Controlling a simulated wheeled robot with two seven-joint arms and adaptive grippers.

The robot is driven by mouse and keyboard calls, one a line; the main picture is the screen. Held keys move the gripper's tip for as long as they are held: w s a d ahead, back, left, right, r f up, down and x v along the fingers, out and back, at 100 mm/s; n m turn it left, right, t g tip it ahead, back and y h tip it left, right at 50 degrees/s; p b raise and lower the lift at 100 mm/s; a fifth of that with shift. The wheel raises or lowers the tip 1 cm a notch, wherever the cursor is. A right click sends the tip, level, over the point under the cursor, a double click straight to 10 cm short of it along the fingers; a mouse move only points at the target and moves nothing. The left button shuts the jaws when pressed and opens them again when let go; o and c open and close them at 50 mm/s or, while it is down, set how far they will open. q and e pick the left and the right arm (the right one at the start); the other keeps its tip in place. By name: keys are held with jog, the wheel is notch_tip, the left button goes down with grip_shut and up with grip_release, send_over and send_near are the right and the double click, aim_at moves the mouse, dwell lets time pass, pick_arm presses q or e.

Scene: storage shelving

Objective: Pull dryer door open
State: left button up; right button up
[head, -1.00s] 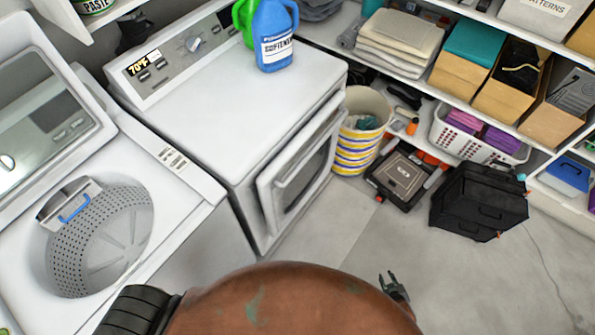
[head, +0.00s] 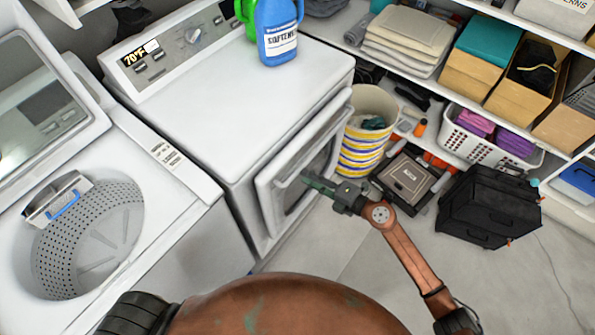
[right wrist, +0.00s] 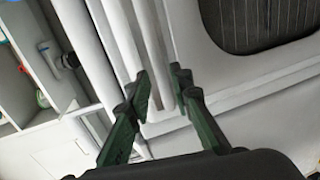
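The white dryer (head: 230,100) stands at the middle left. Its front door (head: 268,203) has a dark window and a raised frame; I cannot tell whether it is fully closed. My right gripper (head: 318,182) is in front of the door, overlapping its window and right side in the head view. In the right wrist view its two green fingers (right wrist: 163,90) are apart, with a white upright bar or edge (right wrist: 150,45) seen between and beyond them. Contact cannot be judged. The dark ribbed window (right wrist: 255,22) shows at upper right. My left gripper is not in view.
An open top-loading washer (head: 190,225) stands left of the dryer. Blue (head: 277,35) and green bottles sit on the dryer. A striped bin (head: 363,140), a black case (head: 400,182) and a black toolbox (head: 488,205) stand right of it. The floor in front is clear.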

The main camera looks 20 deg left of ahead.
aim_at(297, 170)
jog(key=b+x, duration=0.1)
jog(key=x, duration=0.4)
jog(key=shift+a, duration=0.15)
jog(key=shift+c, duration=0.6)
jog(key=shift+w, duration=0.1)
grip_shut()
